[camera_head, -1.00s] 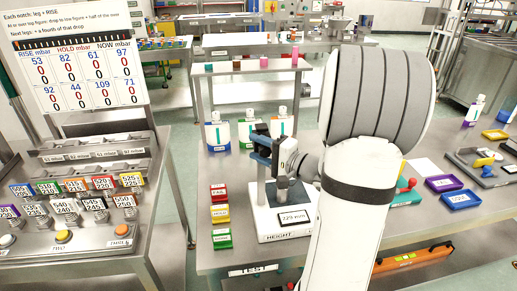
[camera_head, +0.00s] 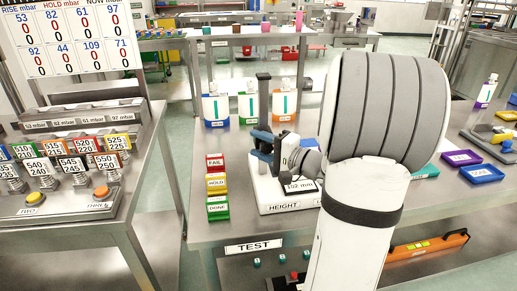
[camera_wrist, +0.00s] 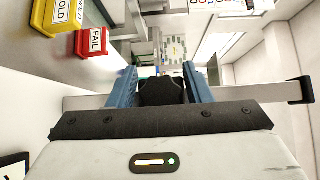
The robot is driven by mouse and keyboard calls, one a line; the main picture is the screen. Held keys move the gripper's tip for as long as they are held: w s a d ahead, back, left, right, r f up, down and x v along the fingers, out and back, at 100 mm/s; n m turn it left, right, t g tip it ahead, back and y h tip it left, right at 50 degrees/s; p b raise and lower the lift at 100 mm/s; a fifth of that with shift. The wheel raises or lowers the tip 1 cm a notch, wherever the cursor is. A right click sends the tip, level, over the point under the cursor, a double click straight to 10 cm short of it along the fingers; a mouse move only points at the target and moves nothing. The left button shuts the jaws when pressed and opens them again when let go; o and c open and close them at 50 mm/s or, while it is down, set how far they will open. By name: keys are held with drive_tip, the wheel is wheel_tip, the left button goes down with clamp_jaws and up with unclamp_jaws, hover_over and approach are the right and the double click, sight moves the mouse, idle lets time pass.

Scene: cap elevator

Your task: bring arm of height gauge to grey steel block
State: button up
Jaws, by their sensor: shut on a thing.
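The height gauge has a white base (camera_head: 275,209) labelled HEIGHT, a dark upright column (camera_head: 264,92) and a display (camera_head: 300,186) that appears to read 102 mm. My gripper (camera_head: 262,147), with blue fingers, is beside the column, low above the base. In the wrist view my gripper (camera_wrist: 160,88) is shut on a black part of the gauge arm (camera_wrist: 161,92). The column (camera_wrist: 262,94) runs sideways there behind the fingers. I cannot make out the grey steel block; my gripper and forearm cover part of the base.
Red FAIL (camera_head: 214,161), yellow HOLD (camera_head: 216,183) and green DONE (camera_head: 218,207) trays stand left of the gauge. A sloped console (camera_head: 75,185) is at the left.

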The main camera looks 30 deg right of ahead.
drive_tip(key=shift+f+b, duration=1.6)
drive_tip(key=shift+f, duration=0.3)
drive_tip(key=o, duration=0.6)
drive_tip(key=shift+c, duration=0.2)
hover_over(284, 189)
drive_tip(key=shift+a, duration=0.1)
